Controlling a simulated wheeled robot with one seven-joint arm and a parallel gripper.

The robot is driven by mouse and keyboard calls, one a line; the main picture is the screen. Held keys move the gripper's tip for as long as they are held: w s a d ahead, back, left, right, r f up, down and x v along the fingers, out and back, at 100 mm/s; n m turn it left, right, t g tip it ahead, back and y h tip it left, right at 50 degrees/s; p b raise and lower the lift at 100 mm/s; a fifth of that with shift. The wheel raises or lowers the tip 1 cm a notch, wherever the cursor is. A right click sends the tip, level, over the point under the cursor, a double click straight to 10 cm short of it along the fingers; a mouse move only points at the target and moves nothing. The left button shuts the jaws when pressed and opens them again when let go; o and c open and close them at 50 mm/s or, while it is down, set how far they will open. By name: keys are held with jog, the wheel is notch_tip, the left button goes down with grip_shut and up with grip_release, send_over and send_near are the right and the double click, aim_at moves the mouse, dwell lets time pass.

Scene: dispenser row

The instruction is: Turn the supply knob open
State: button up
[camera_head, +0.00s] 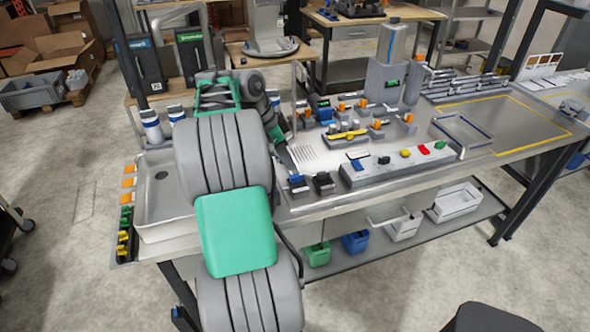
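The frame does not make clear which part is the supply knob. A blue knob-like part (297,182) and a black one (323,181) sit side by side at the table's front edge. To their right a grey panel (365,176) carries small coloured knobs: a black one (384,160), a yellow one (406,153), a red one (424,149) and a green one (439,145). My gripper (289,163) points down just behind the blue part, near or touching it. My arm partly hides it, and its fingers are too small to tell open from shut.
A steel sink (160,200) lies left of my arm. Valves and fittings with orange handles (363,103) crowd the bench behind the panel. A tall grey dispenser (385,75) stands farther back. A yellow-outlined area (510,120) at the right is mostly clear. Bins (355,242) sit on the lower shelf.

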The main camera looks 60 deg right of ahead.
aim_at(297, 175)
jog(key=x, duration=0.7)
jog(key=shift+w+f, duration=0.1)
jog(key=shift+f, duration=0.1)
jog(key=shift+c, duration=0.4)
grip_shut()
